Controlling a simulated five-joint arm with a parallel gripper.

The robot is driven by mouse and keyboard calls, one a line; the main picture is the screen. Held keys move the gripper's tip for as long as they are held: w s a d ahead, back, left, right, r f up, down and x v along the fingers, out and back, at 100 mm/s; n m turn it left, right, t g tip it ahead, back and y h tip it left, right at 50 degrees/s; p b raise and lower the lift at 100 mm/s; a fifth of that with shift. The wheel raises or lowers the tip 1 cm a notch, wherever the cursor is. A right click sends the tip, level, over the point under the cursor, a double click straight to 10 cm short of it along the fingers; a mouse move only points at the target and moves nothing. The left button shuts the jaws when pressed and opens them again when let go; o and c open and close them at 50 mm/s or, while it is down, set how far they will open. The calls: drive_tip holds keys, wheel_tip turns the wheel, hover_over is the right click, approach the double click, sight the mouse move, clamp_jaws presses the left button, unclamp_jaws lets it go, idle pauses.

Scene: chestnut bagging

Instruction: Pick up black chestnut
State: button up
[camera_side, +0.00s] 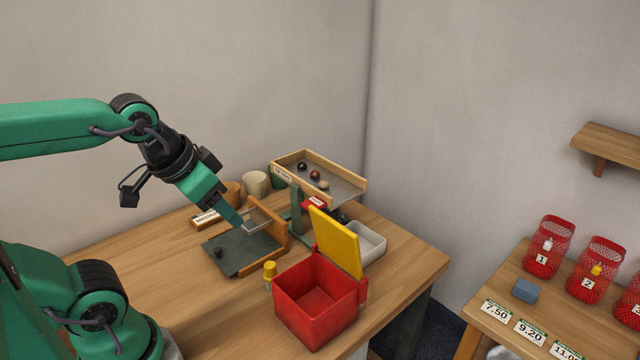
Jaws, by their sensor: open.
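A small black round thing (302,166), which looks like a black chestnut, lies in the raised wooden tray (345,192) at the back, beside a reddish-brown one (315,175) and a tan one (324,185). Another small dark lump (217,252) lies on the dark green plate (235,262) near its left edge; I cannot tell what it is. My gripper (241,223) points down and right above the back of that plate, right of the lump and apart from the tray. It is open; I see nothing held, though its fingertips are small here.
An upright orange-brown board (270,225) stands at the plate's right edge. A red box (305,310) with a raised yellow lid (335,243) and a yellow-capped bottle (270,271) stand in front. A white bin (369,240) is behind. The table's left front is clear.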

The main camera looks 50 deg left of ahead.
drive_tip(key=shift+w+r, duration=0.1)
drive_tip(key=w+a+r+n+g, duration=0.1)
drive_tip(key=w+a+r, duration=0.3)
drive_tip(key=w, duration=0.5)
drive_tip(key=n+g, duration=0.3)
drive_tip(key=g, duration=0.2)
hover_over(301, 166)
drive_tip(key=f, duration=0.6)
drive_tip(key=shift+w, duration=0.2)
drive_tip(key=shift+w+a+f, duration=0.15)
drive_tip(key=shift+a+f, duration=0.05)
drive_tip(key=shift+a, duration=0.05)
drive_tip(key=shift+f, duration=0.15)
drive_tip(key=shift+f, duration=1.2)
